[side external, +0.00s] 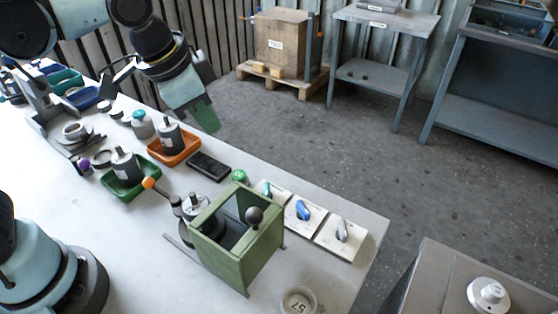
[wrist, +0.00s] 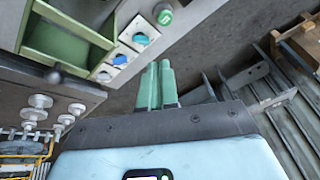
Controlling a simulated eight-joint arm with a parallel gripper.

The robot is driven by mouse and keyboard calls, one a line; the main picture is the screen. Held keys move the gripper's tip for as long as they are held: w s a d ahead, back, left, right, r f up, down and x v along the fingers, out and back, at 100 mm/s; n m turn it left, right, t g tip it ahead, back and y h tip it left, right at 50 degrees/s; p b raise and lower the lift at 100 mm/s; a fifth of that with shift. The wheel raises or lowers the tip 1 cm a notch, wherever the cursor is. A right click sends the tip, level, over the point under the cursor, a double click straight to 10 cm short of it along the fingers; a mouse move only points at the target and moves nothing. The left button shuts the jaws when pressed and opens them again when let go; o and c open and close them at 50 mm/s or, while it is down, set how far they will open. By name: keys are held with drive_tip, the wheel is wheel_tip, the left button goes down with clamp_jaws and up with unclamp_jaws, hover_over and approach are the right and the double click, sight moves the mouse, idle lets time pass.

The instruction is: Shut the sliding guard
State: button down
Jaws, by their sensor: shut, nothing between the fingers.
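The blower housing is a green open box (side external: 232,262) near the front right of the white table. A black ball knob (side external: 254,215) stands at its right part; the box's inside is exposed and dark. Which panel is the sliding guard I cannot tell for sure. In the wrist view the green box (wrist: 72,22) is at the upper left, with the black knob (wrist: 53,76) below it. My gripper (side external: 207,118) is above the table's far edge, well apart from the box. Its green fingers are together and empty, as the wrist view (wrist: 160,72) also shows.
Switch plates with blue (side external: 303,211) and grey handles line the table edge beyond the box. An orange-tipped lever (side external: 149,183) sticks up left of the box.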

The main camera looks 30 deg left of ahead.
drive_tip(key=s+d+r+m+g+y, duration=0.1)
drive_tip(key=s+d+r+m, duration=0.15)
drive_tip(key=d+m, duration=0.4)
drive_tip(key=s+d+r+m+g+y, duration=0.1)
drive_tip(key=s+d+r+m+y, duration=0.15)
drive_tip(key=d, duration=0.75)
drive_tip(key=s+d+r+m+g+y, duration=0.1)
drive_tip(key=s+d+m+g, duration=0.1)
drive_tip(key=s+d+m, duration=0.45)
drive_tip(key=w+a+f+n, duration=0.1)
drive_tip(key=w+a+f, duration=0.3)
drive_tip(key=f, duration=0.6)
drive_tip(key=shift+w+a+n, duration=0.2)
drive_tip(key=shift+a+n, duration=0.15)
drive_tip(key=shift+a, duration=0.45)
hover_over(214, 206)
